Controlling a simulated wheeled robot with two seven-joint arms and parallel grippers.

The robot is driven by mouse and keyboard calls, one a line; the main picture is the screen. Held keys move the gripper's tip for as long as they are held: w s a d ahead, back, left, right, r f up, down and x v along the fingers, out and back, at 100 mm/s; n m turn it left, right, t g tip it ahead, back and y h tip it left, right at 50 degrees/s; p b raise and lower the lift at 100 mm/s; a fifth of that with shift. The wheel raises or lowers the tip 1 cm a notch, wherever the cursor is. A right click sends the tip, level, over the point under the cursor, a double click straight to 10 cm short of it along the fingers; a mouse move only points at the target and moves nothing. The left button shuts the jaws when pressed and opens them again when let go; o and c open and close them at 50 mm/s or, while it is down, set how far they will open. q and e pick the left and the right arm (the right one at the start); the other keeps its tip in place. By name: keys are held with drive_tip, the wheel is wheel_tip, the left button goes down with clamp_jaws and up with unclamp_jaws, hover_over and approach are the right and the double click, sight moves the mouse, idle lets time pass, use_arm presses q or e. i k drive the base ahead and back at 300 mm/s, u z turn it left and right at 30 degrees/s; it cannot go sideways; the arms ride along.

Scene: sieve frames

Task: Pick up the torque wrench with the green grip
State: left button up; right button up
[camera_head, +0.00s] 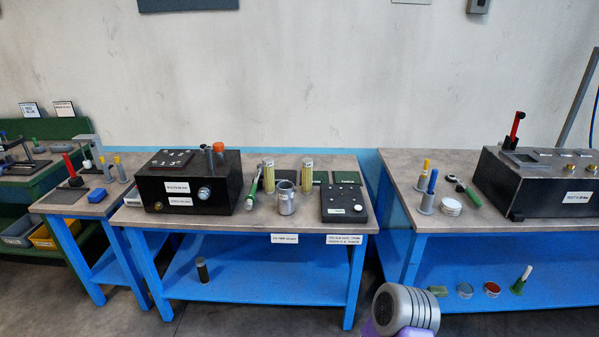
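A slim tool with a green grip (251,199) and a pale shaft lies on the middle table, just right of the large black box, pointing toward the back. It looks like a torque wrench. Another tool with a dark round head and a green part (461,187) lies on the right table, left of the long black box; I cannot tell its exact kind. No gripper fingers show. A grey ribbed and purple part at the bottom edge appears to be a link of my own arm.
The middle table (225,222) also bears a black box (188,186), a metal cup (286,198), yellow cylinders (308,174) and a black panel (344,204). The right table (480,222) holds a long black box (540,183) and upright handles. Blue shelves lie below. Floor shows between the tables.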

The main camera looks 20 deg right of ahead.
sight(260, 167)
drive_tip(key=z, duration=0.35)
drive_tip(key=i, duration=1.05)
drive_tip(key=u, duration=0.25)
